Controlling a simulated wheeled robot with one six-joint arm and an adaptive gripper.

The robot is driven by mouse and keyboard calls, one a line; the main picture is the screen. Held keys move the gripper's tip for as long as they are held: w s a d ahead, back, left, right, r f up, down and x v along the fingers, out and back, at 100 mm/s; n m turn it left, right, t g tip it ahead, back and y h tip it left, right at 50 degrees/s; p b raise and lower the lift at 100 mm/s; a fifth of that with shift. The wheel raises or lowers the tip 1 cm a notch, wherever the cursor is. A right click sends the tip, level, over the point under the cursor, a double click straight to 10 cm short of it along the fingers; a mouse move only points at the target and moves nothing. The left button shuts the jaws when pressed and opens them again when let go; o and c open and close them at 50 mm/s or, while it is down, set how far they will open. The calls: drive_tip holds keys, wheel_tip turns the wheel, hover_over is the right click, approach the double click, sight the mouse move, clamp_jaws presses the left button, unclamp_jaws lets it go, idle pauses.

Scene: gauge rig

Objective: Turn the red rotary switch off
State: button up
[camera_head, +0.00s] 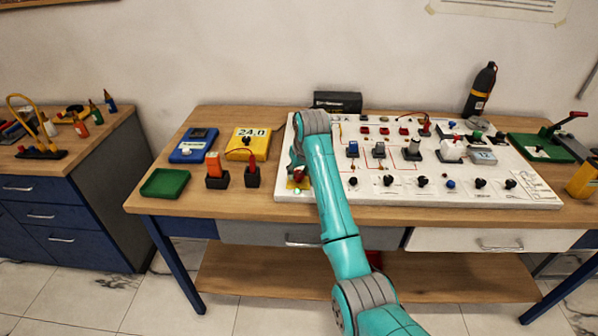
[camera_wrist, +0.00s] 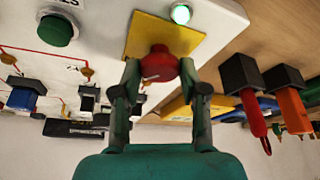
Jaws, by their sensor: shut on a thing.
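The red rotary switch (camera_wrist: 160,64) sits on a yellow plate (camera_wrist: 180,38) at the edge of the white panel in the wrist view. In the head view the red switch (camera_head: 299,176) shows small at the panel's left front, partly hidden by my arm. My gripper (camera_wrist: 158,72) is shut on the red switch, with one finger on each side of it. A round lamp (camera_wrist: 181,14) beside the yellow plate glows green-white. The switch's exact turn angle is hard to tell.
The white panel (camera_head: 520,192) carries several knobs, switches and wires. A green button (camera_wrist: 57,29) is on the panel.

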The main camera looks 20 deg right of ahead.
drive_tip(key=n, duration=0.2)
drive_tip(key=n+y, duration=0.1)
drive_tip(key=n, duration=0.1)
drive_tip(key=shift+d+y, duration=0.15)
drive_tip(key=shift+y, duration=0.15)
drive_tip(key=n+g+y, duration=0.1)
drive_tip(key=n, duration=0.3)
drive_tip(key=shift+w+d+n, duration=0.1)
drive_tip(key=shift+n, duration=0.2)
drive_tip(key=n+g+y, duration=0.1)
drive_tip(key=n+g, duration=0.1)
drive_tip(key=n, duration=0.2)
drive_tip(key=shift+w+n, duration=0.1)
drive_tip(key=shift+n, duration=0.2)
drive_tip(key=n, duration=0.2)
drive_tip(key=n+g, duration=0.1)
drive_tip(key=n, duration=0.1)
drive_tip(key=shift+w+g+y, duration=0.1)
drive_tip(key=shift+g+y, duration=0.2)
drive_tip(key=shift+n, duration=0.3)
drive_tip(key=o, duration=1.1)
drive_tip(key=shift+r, duration=0.1)
